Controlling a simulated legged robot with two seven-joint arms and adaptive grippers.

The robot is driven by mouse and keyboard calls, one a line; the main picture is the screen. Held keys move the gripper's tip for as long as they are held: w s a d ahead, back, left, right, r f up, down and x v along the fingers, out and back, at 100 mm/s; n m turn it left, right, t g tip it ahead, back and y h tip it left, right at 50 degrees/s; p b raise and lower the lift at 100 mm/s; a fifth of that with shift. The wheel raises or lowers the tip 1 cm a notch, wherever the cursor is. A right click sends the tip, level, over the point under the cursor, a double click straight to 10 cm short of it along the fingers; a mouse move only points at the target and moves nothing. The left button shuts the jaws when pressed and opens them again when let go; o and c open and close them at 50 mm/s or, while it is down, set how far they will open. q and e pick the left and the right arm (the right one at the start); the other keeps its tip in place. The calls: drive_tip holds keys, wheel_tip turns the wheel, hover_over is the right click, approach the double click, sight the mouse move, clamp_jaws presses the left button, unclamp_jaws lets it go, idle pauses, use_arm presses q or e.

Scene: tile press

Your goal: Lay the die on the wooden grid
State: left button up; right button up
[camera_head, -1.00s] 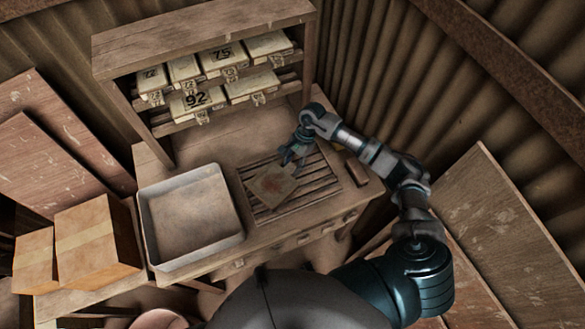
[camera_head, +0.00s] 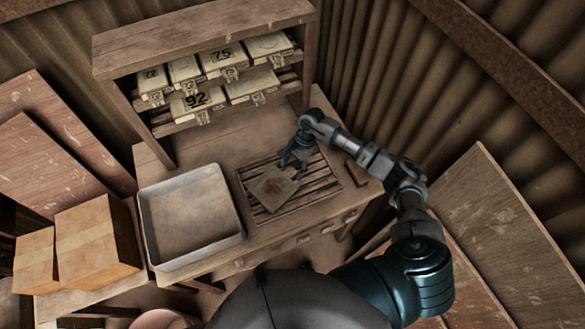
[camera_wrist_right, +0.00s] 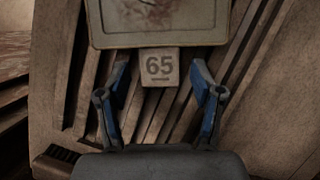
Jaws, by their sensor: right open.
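The die is a pale, flat square plate with a reddish-brown stain (camera_head: 272,187). It lies on the left part of the slatted wooden grid (camera_head: 322,182), turned at an angle to the slats. In the right wrist view the die (camera_wrist_right: 160,20) shows at the top, with its small tab marked 65 pointing toward me. My right gripper (camera_head: 292,168) is open at the far side of the die. Its two blue-sided fingers (camera_wrist_right: 160,72) stand on either side of the tab, with a gap on both sides. My left gripper is not in view.
A shallow grey metal tray (camera_head: 238,237) stands left of the grid. A wooden rack (camera_head: 200,37) with several numbered dies stands at the back. Cardboard boxes (camera_head: 95,243) stand at the far left.

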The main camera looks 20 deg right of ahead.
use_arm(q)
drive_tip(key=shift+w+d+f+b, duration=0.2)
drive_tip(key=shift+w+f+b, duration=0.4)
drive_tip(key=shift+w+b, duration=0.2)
use_arm(e)
drive_tip(key=v, duration=1.1)
drive_tip(key=shift+r, duration=0.3)
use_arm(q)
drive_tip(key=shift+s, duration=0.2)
use_arm(e)
drive_tip(key=shift+d, duration=0.1)
